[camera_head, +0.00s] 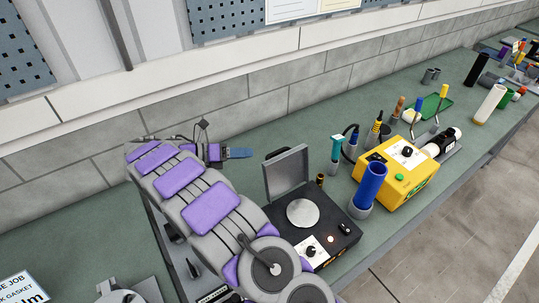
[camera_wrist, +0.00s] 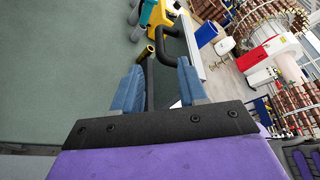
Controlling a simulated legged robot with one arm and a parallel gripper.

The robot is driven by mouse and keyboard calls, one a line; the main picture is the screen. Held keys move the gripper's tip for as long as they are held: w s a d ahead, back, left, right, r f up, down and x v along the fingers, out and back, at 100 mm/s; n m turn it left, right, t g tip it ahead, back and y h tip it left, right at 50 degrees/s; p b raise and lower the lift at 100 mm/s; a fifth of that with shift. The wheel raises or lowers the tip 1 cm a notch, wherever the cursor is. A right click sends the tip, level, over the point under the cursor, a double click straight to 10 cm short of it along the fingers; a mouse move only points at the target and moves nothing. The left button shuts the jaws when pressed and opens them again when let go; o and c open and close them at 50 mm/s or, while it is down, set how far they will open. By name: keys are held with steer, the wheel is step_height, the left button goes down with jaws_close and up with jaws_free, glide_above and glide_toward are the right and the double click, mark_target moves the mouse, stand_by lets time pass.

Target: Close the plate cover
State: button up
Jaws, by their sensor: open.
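The plate cover (camera_head: 288,172) is a grey square lid. It stands raised, roughly upright, at the back of a black box (camera_head: 342,243) on the bench. A round silver plate (camera_head: 302,212) lies bare on top of the box. My gripper (camera_head: 240,153) has blue fingers and is left of the raised cover in the head view, apart from it in the picture. In the wrist view my gripper (camera_wrist: 160,80) shows two blue fingers spread apart. A black curved bar (camera_wrist: 172,35) shows just beyond them; I cannot tell whether they touch anything.
A small brass cylinder (camera_head: 320,180) stands right of the cover. A blue tube (camera_head: 370,186) in a grey holder and a yellow box (camera_head: 398,180) are further right. A wall of grey blocks (camera_head: 270,101) runs behind the bench.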

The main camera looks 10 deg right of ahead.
mark_target(283, 170)
steer(key=shift+b+x, duration=0.7)
steer(key=shift+x, duration=4.65)
steer(key=shift+a, duration=0.6)
steer(key=c, duration=0.6)
steer(key=shift+d, duration=0.2)
jaws_close()
steer(key=shift+s, duration=0.1)
